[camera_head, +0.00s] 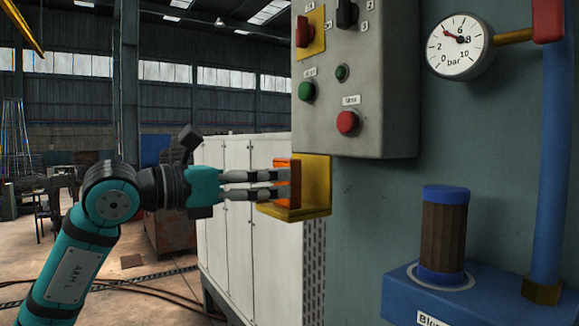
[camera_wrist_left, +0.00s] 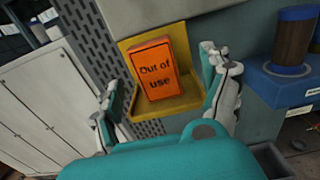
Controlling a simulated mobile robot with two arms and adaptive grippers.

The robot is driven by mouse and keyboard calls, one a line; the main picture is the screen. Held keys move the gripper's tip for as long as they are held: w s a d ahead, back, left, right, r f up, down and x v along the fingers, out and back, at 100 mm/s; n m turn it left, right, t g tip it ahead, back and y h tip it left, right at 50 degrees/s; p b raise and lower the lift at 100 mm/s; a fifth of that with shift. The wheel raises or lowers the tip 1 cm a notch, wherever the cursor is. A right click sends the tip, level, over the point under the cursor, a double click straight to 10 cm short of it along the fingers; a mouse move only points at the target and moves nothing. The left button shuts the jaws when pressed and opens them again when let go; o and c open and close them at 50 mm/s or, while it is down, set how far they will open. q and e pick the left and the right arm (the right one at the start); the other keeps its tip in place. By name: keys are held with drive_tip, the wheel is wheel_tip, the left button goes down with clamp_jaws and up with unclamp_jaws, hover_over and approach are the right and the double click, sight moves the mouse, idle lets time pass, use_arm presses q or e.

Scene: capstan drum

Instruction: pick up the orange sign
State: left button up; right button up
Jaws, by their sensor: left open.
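The orange sign (camera_wrist_left: 154,69) reads "Out of use" and stands upright on a yellow shelf (camera_wrist_left: 185,101) fixed to the wall. In the head view the sign (camera_head: 295,184) shows edge-on on the shelf (camera_head: 316,197), partly behind my left gripper's fingers. My left gripper (camera_head: 282,184) is open, with its fingers level with the sign. In the left wrist view, the left gripper (camera_wrist_left: 165,85) has one finger to each side of the sign, with gaps visible on both sides. Contact is not visible. My right gripper is in neither view.
A grey control box (camera_head: 357,75) with knobs and buttons hangs just above the shelf. A pressure gauge (camera_head: 460,46), a blue pipe (camera_head: 553,150) and a blue unit with a brown cylinder (camera_head: 443,235) are at right. White cabinets (camera_head: 235,225) stand behind the gripper.

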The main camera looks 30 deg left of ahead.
use_arm(q)
drive_tip(key=p+x, duration=0.4)
drive_tip(key=x, duration=0.1)
drive_tip(key=shift+w+a, duration=0.15)
drive_tip(key=shift+w, duration=0.15)
drive_tip(key=shift+w+f, duration=0.1)
drive_tip(key=shift+w, duration=0.05)
drive_tip(key=shift+a, duration=0.1)
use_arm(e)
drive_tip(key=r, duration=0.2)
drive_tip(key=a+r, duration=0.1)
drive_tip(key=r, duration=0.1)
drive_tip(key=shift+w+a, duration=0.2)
use_arm(q)
drive_tip(key=shift+c, duration=1.1)
drive_tip(key=c, duration=0.9)
drive_tip(key=shift+c, duration=0.9)
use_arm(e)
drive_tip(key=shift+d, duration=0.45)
